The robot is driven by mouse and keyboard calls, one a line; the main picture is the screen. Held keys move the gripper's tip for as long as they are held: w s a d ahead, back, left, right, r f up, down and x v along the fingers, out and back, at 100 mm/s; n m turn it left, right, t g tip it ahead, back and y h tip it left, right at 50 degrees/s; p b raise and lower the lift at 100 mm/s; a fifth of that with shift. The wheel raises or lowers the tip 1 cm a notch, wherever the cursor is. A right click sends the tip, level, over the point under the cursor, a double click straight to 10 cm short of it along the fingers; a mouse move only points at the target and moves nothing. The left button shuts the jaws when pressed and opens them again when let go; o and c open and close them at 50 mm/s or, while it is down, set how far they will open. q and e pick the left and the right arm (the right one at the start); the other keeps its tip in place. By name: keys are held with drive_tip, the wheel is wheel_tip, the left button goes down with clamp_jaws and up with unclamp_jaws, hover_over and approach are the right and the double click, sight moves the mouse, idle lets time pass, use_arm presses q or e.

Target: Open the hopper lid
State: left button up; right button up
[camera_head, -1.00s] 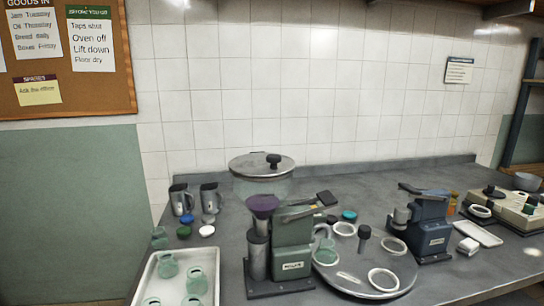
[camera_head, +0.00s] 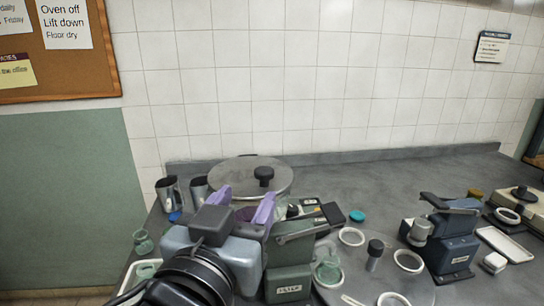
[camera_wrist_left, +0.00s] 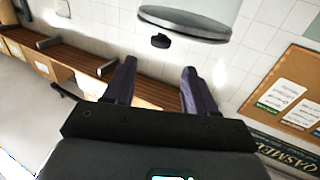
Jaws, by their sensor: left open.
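The hopper lid (camera_head: 240,172) is a round grey metal disc with a black knob (camera_head: 264,176). It lies flat on the clear hopper behind the green machine (camera_head: 290,265). My left gripper (camera_head: 241,206) is open and empty, its two purple fingers apart, on the near side of the lid. In the left wrist view, the lid (camera_wrist_left: 190,22) and its knob (camera_wrist_left: 159,41) show beyond the open fingertips, with a gap between. My left gripper hides most of the hopper body. My right gripper is out of view.
Metal jugs (camera_head: 168,192) stand left of the lid. A round tray (camera_head: 420,285) with rings and jars lies right of the green machine. A blue machine (camera_head: 440,240) stands farther right. The counter behind the tray is mostly clear.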

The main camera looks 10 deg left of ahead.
sight(262, 174)
use_arm(q)
drive_tip(key=shift+w+d, duration=0.15)
drive_tip(key=shift+w, duration=1.05)
drive_tip(key=shift+w+d+p, duration=0.2)
drive_tip(key=shift+w+p, duration=0.05)
drive_tip(key=shift+w, duration=1.05)
drive_tip(key=shift+w+d+p, duration=0.15)
drive_tip(key=shift+w+p, duration=0.05)
drive_tip(key=shift+w, duration=1.1)
drive_tip(key=shift+w+d+p, duration=0.2)
drive_tip(key=shift+w+p, duration=0.05)
drive_tip(key=shift+w, duration=1.05)
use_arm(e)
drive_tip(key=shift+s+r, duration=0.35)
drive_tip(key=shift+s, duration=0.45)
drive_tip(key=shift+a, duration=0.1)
use_arm(q)
clamp_jaws()
